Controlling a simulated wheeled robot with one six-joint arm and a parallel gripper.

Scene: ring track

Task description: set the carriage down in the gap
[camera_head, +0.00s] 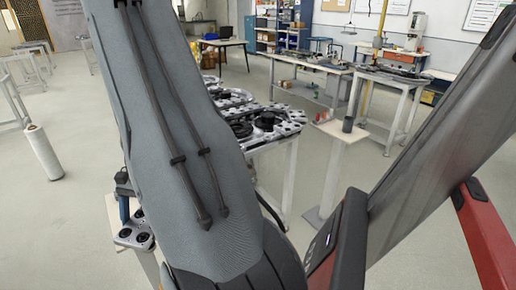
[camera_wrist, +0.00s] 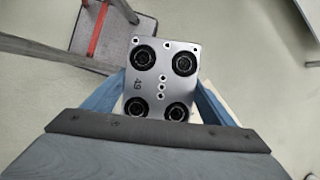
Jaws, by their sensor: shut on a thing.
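The carriage is a grey metal plate with black rollers and a printed number. It fills the middle of the wrist view (camera_wrist: 148,78) and shows at lower left in the head view (camera_head: 127,234). My gripper (camera_wrist: 161,85) is shut on it, with a blue finger at each side. A pale stand top (camera_wrist: 207,100) lies under the carriage; I cannot tell whether they touch. The ring track (camera_head: 290,128) is on a white table behind my arm, with several silver carriages along it. My arm hides much of the track, and I cannot make out the gap.
A small pedestal with a dark cup (camera_head: 347,125) stands right of the track table. A white roll (camera_head: 43,152) stands on the floor at left. Workbenches (camera_head: 310,68) line the back. Open floor lies between the roll and my arm.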

